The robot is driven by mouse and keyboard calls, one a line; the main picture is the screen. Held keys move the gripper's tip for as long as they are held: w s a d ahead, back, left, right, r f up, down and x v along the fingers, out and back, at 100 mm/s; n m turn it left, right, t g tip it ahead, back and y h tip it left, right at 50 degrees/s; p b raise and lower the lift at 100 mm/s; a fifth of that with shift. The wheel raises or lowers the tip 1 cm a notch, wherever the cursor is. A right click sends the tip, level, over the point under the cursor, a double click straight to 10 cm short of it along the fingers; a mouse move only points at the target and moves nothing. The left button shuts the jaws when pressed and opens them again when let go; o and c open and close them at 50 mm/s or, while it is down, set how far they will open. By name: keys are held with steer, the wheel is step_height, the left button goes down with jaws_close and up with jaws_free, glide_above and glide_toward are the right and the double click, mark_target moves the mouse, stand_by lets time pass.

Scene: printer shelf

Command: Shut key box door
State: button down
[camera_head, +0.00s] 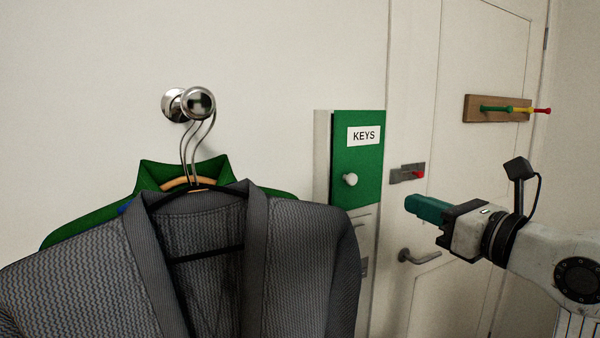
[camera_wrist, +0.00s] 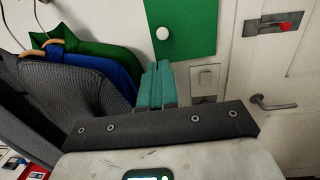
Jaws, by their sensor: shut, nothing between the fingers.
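The key box (camera_head: 322,160) is a pale box on the wall. Its green door (camera_head: 358,190) has a white KEYS label and a round pale knob (camera_head: 349,179). A thin dark gap shows along the door's left edge, between it and the box side, so the door looks slightly ajar. My gripper (camera_head: 410,203) has teal fingers, shut and empty, to the right of and below the door in the head view. In the wrist view the shut fingers (camera_wrist: 160,66) point towards the door's lower part (camera_wrist: 190,30), just below the knob (camera_wrist: 163,33). I cannot tell whether they touch it.
A grey jacket (camera_head: 290,240) and a green garment hang from a metal wall hook (camera_head: 198,103) close on the left. A white door with a red-knobbed latch (camera_head: 408,174) and a lever handle (camera_head: 420,256) stands behind my gripper. A wooden peg rack (camera_head: 488,109) is farther right.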

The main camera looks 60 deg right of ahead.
steer(key=p, duration=0.3)
glide_toward(353, 180)
steer(key=x, duration=0.7)
steer(key=shift+f, duration=0.1)
